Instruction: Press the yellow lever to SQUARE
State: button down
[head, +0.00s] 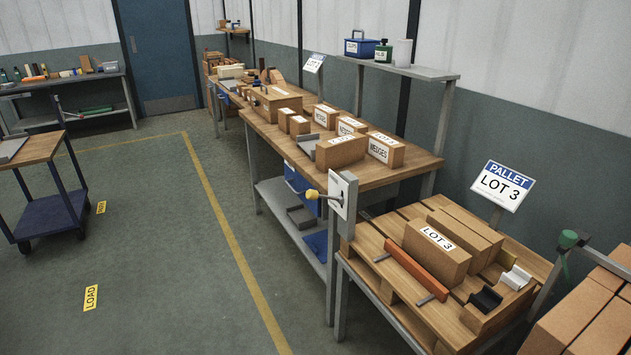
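The yellow lever (313,194) sticks out to the left from a white plate (337,199), with its round yellow knob at the free end. The plate stands upright on a grey post (348,215) at the near corner of the workbench, beside the pallet table. The lever looks roughly level, tilted slightly. Marks on the plate are too small to read, so SQUARE cannot be made out. My gripper is not in this view, and nothing touches the lever.
The long workbench (372,177) carries several labelled blocks. The pallet table (392,290) holds a LOT 3 box (432,262) and an orange bar (416,270). A cart (40,155) stands at left. The floor (165,260) in front of the lever is clear.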

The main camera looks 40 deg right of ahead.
aim_at(310, 195)
jog(key=i, duration=0.85)
jog(key=u, duration=0.05)
